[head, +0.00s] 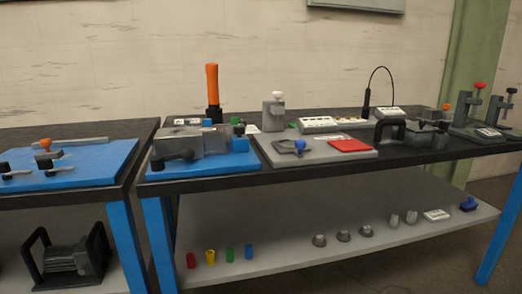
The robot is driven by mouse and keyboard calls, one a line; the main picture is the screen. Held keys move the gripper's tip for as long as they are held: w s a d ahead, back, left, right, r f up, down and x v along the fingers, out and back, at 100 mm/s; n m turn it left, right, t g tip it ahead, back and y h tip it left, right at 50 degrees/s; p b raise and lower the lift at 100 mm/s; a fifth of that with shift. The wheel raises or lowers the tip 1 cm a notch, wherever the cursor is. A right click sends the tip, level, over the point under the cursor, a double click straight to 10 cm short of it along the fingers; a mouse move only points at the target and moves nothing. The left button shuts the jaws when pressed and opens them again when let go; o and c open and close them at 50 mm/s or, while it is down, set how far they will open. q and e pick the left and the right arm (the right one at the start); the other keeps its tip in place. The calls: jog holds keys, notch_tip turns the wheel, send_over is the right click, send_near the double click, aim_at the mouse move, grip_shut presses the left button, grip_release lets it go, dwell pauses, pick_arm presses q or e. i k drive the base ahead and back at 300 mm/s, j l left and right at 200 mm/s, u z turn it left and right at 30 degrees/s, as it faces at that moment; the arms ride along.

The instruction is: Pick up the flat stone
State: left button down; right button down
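Neither of my grippers is in the head view. I cannot tell for sure which thing is the flat stone. A flat red slab (350,145) lies on the right part of a grey board (316,159) on the right-hand bench. A flat white block (437,215) lies on the lower shelf at the right.
The black-topped bench (215,183) carries a blue-based fixture (239,161), an upright orange handle (212,78), and clamps (473,108) at right. A second bench (119,193) stands left. Small coloured cylinders (229,254) and grey domes (343,235) stand on the shelf (290,258).

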aim_at(54, 154)
jog(key=u, duration=1.35)
